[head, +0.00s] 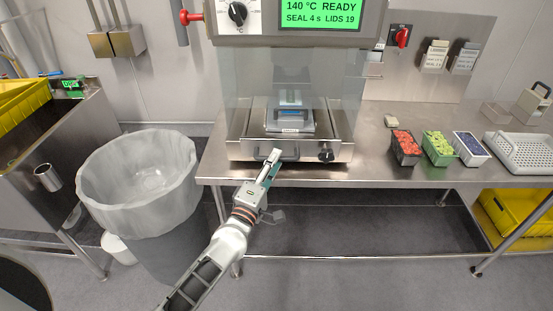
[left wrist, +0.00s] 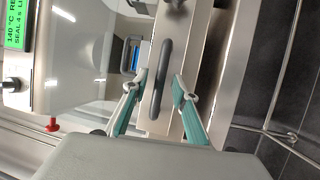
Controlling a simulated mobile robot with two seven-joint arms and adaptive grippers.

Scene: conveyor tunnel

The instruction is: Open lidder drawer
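The lidder (head: 292,95) stands on the steel table with its green screen reading 140 °C READY. Its drawer (head: 240,150) is a steel front with a dark bar handle (head: 288,154) and a black knob (head: 326,155). In the left wrist view the handle (left wrist: 161,78) lies between the two teal fingers of my left gripper (left wrist: 160,80). The fingers are spread, with a gap on each side of the handle. In the head view my left gripper (head: 271,163) is at the left part of the handle and partly covers it. My right gripper is not in view.
Punnets of red (head: 406,148), green (head: 438,149) and blue (head: 470,149) fruit stand right of the lidder, beside a white perforated tray (head: 522,153). A lined bin (head: 140,185) stands at the left. The floor before the table looks clear.

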